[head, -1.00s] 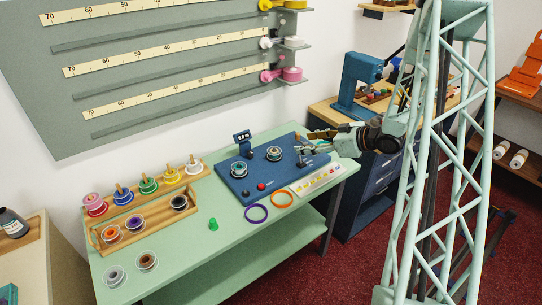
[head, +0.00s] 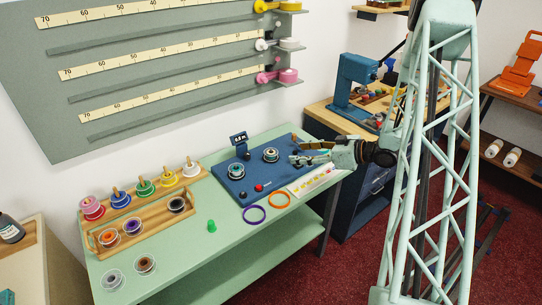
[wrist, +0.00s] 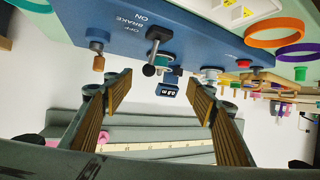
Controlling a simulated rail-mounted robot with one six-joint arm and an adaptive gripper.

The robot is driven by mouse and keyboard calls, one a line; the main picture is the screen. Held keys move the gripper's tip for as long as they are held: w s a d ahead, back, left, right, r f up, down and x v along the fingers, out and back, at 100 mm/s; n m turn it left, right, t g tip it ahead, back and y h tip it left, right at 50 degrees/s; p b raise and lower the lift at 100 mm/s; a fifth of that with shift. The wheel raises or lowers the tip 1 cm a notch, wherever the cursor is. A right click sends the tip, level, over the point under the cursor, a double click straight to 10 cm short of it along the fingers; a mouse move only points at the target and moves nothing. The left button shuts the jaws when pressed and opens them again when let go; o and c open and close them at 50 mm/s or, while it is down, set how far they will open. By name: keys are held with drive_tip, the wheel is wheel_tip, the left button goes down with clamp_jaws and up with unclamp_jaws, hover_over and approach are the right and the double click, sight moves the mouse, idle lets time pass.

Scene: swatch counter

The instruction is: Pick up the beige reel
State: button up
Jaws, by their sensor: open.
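I cannot make out a clearly beige reel. The palest reels are a whitish one (head: 191,170) on the rear peg rack and a cream-white one (head: 290,43) on the wall rail's middle shelf. My gripper (head: 296,149) is open and empty, above the right part of that base. In the wrist view its two ribbed fingers (wrist: 161,78) stand wide apart with nothing held; the counter appears upside down there.
The blue base (head: 258,181) carries a small display (head: 239,138), knobs and a lever. Purple (head: 254,214) and orange (head: 279,200) rings lie in front. A wooden tray (head: 139,233) of reels stands left. A green piece (head: 211,226) stands on the counter, whose front middle is mostly clear.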

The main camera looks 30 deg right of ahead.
approach(272, 153)
drive_tip(key=shift+b+x, duration=0.45)
drive_tip(key=shift+x, duration=1.25)
drive_tip(key=shift+d, duration=0.1)
drive_tip(key=shift+b+x, duration=0.45)
drive_tip(key=shift+x, duration=2.15)
drive_tip(key=c, duration=0.9)
